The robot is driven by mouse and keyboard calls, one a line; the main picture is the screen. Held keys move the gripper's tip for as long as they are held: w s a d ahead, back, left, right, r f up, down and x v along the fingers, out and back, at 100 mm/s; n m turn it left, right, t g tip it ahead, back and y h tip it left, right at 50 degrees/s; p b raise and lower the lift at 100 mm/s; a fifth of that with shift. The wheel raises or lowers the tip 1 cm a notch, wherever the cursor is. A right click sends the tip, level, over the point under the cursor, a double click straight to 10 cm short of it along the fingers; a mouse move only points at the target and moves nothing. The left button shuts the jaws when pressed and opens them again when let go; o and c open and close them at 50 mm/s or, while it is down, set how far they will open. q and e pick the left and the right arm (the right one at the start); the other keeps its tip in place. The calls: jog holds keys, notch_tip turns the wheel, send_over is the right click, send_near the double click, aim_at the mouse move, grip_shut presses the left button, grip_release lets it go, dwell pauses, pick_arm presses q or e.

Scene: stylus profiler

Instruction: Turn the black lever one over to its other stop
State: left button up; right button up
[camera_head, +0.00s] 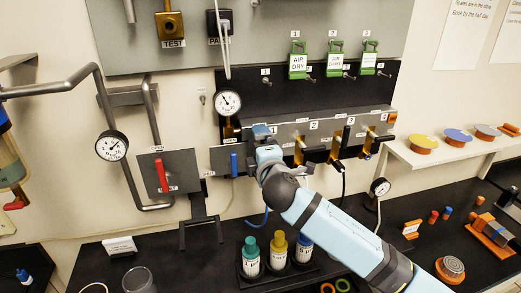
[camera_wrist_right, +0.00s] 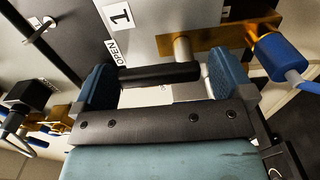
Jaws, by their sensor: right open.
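Black lever one (camera_wrist_right: 158,75) shows in the right wrist view as a short dark bar on a metal shaft (camera_wrist_right: 182,48). A plate with the number 1 (camera_wrist_right: 119,15) and an OPEN label (camera_wrist_right: 115,52) are just above its left end. My right gripper (camera_wrist_right: 155,80) is open, with one blue finger pad beyond each end of the bar. I cannot tell whether either pad touches it. In the head view my right gripper (camera_head: 264,142) is at the left end of the valve panel (camera_head: 290,130) and hides lever one. My left gripper is not in view.
More black levers on brass valves, such as lever two (camera_head: 315,154), are close to the right of the gripper. A blue handle (camera_head: 234,165) and a red handle (camera_head: 161,175) are to the left. Capped bottles (camera_head: 277,252) stand on the bench below.

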jog(key=shift+s+d, duration=0.1)
jog(key=shift+s, duration=0.25)
jog(key=b+v, duration=0.3)
jog(key=v, duration=1)
